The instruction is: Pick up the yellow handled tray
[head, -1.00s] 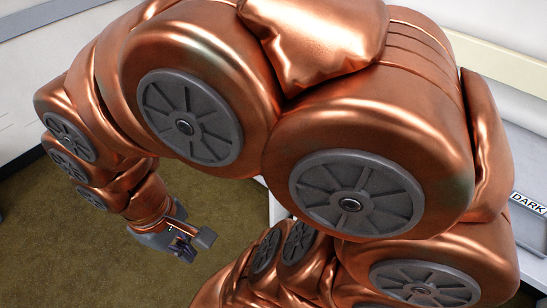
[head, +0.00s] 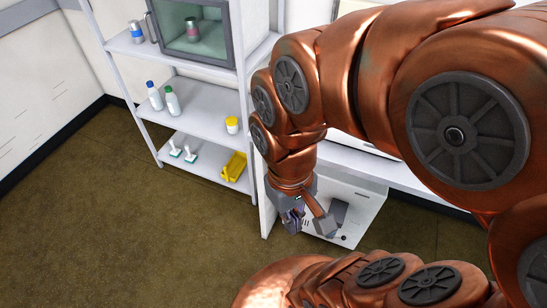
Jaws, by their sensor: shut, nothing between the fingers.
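The yellow handled tray (head: 233,168) lies on the bottom shelf of the white rack, near its right front corner. A yellow handle shows at its front. My gripper (head: 293,221) points down in front of the white cabinet, to the right of the tray and lower in the picture. It is shut and empty, and it is clearly apart from the tray. My copper arm reaches in from the right, and nothing covers the tray.
The white rack (head: 190,98) also holds two bottles (head: 171,100), a yellow-lidded jar (head: 232,125) and two small white-and-green items (head: 189,153). A glass-fronted box (head: 193,35) stands above. The white cabinet (head: 355,205) is behind my gripper. The brown floor (head: 120,225) at left is clear.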

